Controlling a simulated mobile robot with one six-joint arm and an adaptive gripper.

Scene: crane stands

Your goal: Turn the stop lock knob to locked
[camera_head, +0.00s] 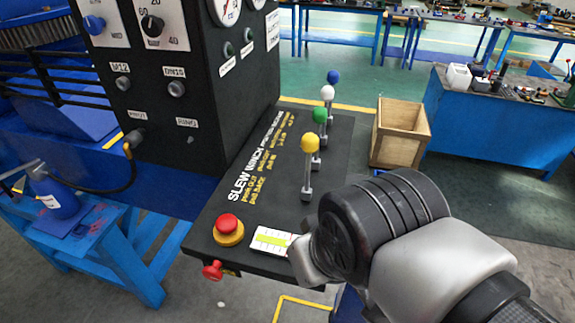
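A small red knob (213,270) sticks out from the front edge of the black crane console (205,238), low at its left corner. It looks like the stop lock knob, but its lock position cannot be read. Just above it, a red mushroom button (228,223) sits on a round yellow base on the console top. My arm comes in from the lower right, and its dark wrist covers the console's right front part. My gripper (308,262) is mostly hidden by the wrist, to the right of the red knob and apart from it. Its fingers cannot be made out.
A white and yellow-green plate (270,241) lies between the button and my wrist. Upright levers with yellow (310,142), green (320,115), white (327,92) and blue (333,76) balls line the console. A black gauge panel (160,90) rises behind. Floor is open in front.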

